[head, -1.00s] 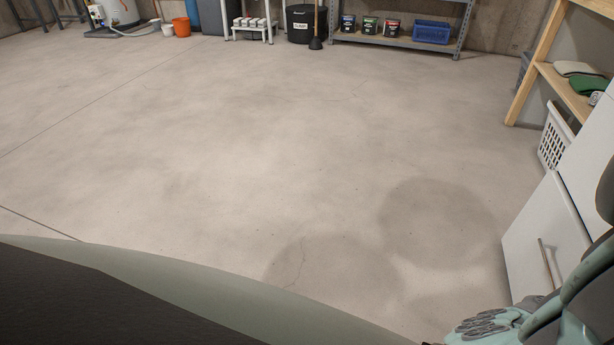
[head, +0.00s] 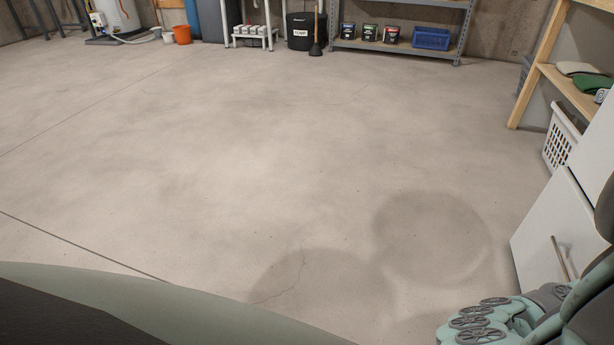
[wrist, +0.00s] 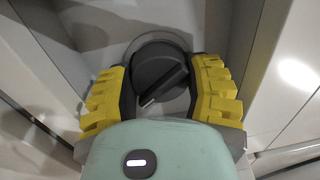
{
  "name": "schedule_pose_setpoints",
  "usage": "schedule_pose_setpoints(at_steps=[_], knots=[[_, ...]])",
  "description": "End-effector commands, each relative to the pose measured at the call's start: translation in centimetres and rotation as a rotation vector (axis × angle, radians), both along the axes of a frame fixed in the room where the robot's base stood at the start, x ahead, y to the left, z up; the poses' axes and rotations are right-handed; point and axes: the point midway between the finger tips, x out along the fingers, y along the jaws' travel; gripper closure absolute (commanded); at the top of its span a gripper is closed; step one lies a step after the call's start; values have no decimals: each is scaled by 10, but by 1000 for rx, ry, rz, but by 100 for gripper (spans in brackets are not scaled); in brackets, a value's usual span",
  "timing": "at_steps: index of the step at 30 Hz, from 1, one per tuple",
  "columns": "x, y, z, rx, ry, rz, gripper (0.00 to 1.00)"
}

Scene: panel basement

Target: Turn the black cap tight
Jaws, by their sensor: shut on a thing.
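The black cap (wrist: 160,78) is round, with a raised bar grip across its face set on a slant. It shows in the middle of the wrist view, on a grey surface in a recess between pale panels. My gripper (wrist: 160,66) has its two yellow padded fingers on the left and right sides of the cap, shut on it. I cannot tell how tightly the cap sits. Neither the cap nor the gripper fingers can be made out in the head view.
A white cabinet (head: 545,235) with a bar handle stands at the right. Behind it are a white laundry basket (head: 563,138) and a wooden shelf (head: 570,92). The concrete floor (head: 230,150) is clear.

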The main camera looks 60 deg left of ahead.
Motion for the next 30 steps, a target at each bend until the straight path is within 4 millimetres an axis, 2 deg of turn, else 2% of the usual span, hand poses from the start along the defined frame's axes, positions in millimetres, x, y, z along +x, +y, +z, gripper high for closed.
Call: schedule_pose_setpoints(at_steps=[1, 15, 16, 25, 30], knots=[[1, 3, -6, 15, 2, 10, 82], [1, 3, -6, 23, -7, 11, 82], [1, 3, -6, 23, -6, 11, 43], [1, 2, -3, 17, -10, 6, 12], [0, 1, -2, 16, -12, 4, 11]])
